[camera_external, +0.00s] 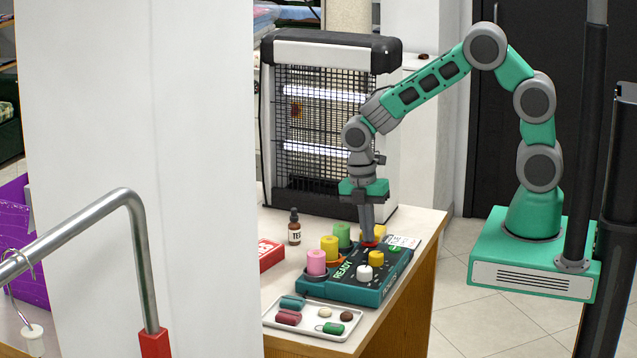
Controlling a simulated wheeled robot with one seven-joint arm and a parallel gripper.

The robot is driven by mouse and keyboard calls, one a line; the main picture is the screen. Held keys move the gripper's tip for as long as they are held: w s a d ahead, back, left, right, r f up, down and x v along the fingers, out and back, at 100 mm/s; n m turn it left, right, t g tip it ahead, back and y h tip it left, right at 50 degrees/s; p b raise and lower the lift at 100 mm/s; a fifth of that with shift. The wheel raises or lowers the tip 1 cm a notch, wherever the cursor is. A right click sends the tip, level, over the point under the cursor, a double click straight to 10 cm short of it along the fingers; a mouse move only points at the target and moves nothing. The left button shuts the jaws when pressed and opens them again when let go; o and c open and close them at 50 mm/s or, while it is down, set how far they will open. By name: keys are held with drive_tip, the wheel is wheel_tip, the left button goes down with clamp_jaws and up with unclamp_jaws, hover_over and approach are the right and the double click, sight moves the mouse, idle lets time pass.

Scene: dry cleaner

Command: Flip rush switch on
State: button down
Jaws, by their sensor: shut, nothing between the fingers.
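A teal control box (340,288) with a dark top and the word READY sits near the front right part of the counter. Pink, yellow and green cylinders stand along its left and back sides. A white round piece (365,273) and a smaller yellow one (376,258) are on its top. I cannot make out which part is the rush switch or its position. My gripper (368,236) points straight down over the back of the box, shut and empty. Its tips are at or just above a red round part (372,243), which they partly hide; contact cannot be told.
A white tray (337,337) with several small colored pieces lies in front of the box. A brown bottle (294,228) and a red box (270,253) stand to the left. A caged heater (315,120) stands behind. A white pillar (150,130) blocks the left side.

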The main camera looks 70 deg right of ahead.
drive_tip(key=shift+r, duration=0.15)
wheel_tip(320, 180, up, 14)
drive_tip(key=w, duration=0.1)
drive_tip(key=shift+w+p, duration=0.3)
drive_tip(key=shift+p, duration=0.15)
drive_tip(key=b, duration=0.4)
approach(362, 244)
drive_tip(key=s+f, duration=0.1)
drive_tip(key=f, duration=0.1)
drive_tip(key=s+f, duration=0.1)
drive_tip(key=f, duration=0.1)
drive_tip(key=s+d+f, duration=0.1)
drive_tip(key=f, duration=0.1)
drive_tip(key=shift+s+f, duration=0.1)
drive_tip(key=shift+s, duration=0.25)
drive_tip(key=shift+f, duration=0.1)
drive_tip(key=shift+s+f+b, duration=0.25)
drive_tip(key=shift+f+b, duration=0.1)
